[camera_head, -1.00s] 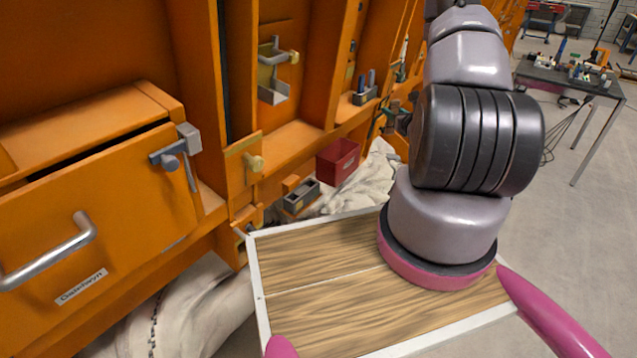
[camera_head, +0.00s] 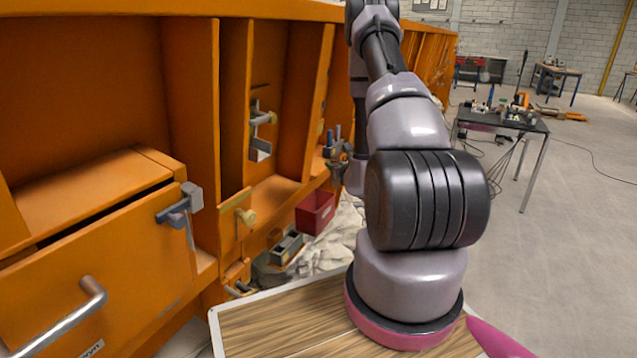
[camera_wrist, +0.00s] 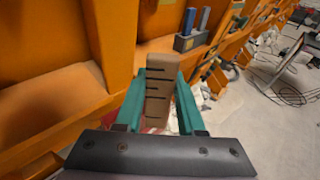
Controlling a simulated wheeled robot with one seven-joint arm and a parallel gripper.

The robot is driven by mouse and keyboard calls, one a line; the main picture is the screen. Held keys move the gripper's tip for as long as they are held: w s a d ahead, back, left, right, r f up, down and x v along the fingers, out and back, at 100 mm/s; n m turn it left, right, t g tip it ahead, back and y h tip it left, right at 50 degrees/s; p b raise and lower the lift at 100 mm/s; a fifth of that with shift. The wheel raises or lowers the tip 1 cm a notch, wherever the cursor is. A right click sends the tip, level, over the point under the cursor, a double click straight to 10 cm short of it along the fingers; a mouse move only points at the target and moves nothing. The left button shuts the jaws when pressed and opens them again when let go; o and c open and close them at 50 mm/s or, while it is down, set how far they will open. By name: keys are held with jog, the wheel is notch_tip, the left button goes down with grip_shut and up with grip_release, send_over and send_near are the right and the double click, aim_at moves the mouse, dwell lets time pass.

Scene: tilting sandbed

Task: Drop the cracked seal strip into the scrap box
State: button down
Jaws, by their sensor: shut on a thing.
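The seal strip (camera_wrist: 157,92) is a tan-brown piece with several dark crack-like marks along one edge. My gripper (camera_wrist: 163,72) is shut on it between teal fingers in the wrist view, and the strip points up and away between them. The scrap box seems to be the open red box (camera_head: 327,212) with a small label, beside the orange frame in the head view. A bit of red shows low between my fingers in the wrist view, but I cannot tell if it is the box.
An orange steel frame (camera_head: 70,110) with ledges and clamps fills the left. A grey block (camera_head: 286,248) lies near the red box, on pale sand or cloth. A grey holder with blue-handled tools (camera_wrist: 191,38) sits on a ledge ahead. A dark table (camera_head: 500,122) stands right.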

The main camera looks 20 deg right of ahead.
jog(key=w+a, duration=0.4)
jog(key=w, duration=0.1)
notch_tip(320, 180, down, 7)
jog(key=shift+d, duration=0.15)
jog(key=shift+f, duration=0.6)
jog(key=c, duration=0.5)
grip_release()
jog(key=shift+r, duration=0.1)
